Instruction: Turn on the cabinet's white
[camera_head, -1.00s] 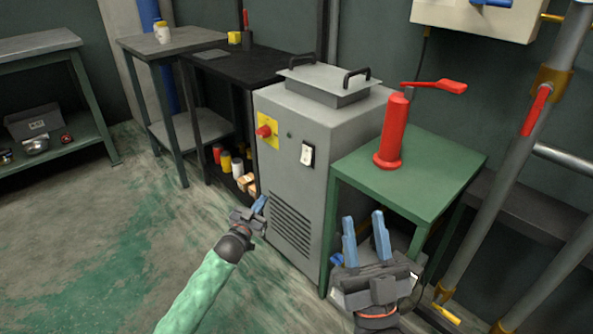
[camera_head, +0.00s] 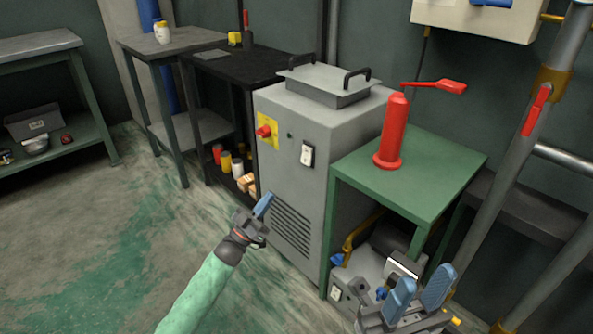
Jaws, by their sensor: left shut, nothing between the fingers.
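The grey cabinet (camera_head: 290,165) stands in the middle of the view with a vented front. A white rocker switch (camera_head: 307,154) in a dark frame is on the front's upper right. A red knob on a yellow plate (camera_head: 265,132) is to its left. My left gripper (camera_head: 264,205) is shut and empty, in front of the cabinet's lower left, below the switch and apart from it. My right gripper (camera_head: 419,292) is at the lower right, before the green table, with its two blue fingers spread apart and nothing seen between them.
A green table (camera_head: 440,170) with a red bottle jack (camera_head: 393,130) stands right of the cabinet. A grey machine (camera_head: 365,262) sits beneath it. A black table (camera_head: 235,63) is at the cabinet's left. Pipes (camera_head: 520,160) rise at the right. The floor at left is clear.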

